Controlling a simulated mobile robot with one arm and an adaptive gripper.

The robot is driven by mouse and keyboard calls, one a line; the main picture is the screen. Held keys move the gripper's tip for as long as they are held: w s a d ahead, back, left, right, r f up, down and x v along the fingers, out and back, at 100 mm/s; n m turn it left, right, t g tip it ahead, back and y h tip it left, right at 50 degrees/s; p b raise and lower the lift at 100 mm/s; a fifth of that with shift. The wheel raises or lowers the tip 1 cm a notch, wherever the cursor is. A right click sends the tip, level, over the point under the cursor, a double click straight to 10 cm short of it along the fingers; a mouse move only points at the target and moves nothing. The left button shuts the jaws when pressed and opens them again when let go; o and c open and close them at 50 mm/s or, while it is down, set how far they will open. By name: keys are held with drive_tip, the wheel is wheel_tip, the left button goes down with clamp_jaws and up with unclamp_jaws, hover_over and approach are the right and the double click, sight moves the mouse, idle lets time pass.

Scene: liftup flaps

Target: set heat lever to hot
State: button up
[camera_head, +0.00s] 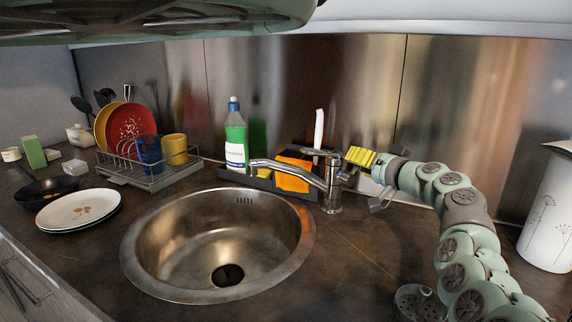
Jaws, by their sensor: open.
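The chrome faucet (331,188) stands upright behind the right rim of the round steel sink (135,250), its spout reaching left over the basin. Its lever (318,153) is at the top and points left. My gripper (352,172) is just right of the faucet top, with its yellow finger part close beside it. The gripper is open and nothing shows between its fingers. I cannot tell whether it touches the lever or the faucet body.
A caddy (262,182) behind the faucet holds an orange cloth (293,174) and a green bottle (236,138). A dish rack (150,180) and plates (78,208) are at left. A white canister (548,220) stands at right.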

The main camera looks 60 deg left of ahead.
drive_tip(key=d+r, duration=0.1)
drive_tip(key=d, duration=1.1)
drive_tip(key=shift+s+r, duration=0.15)
idle(0.4)
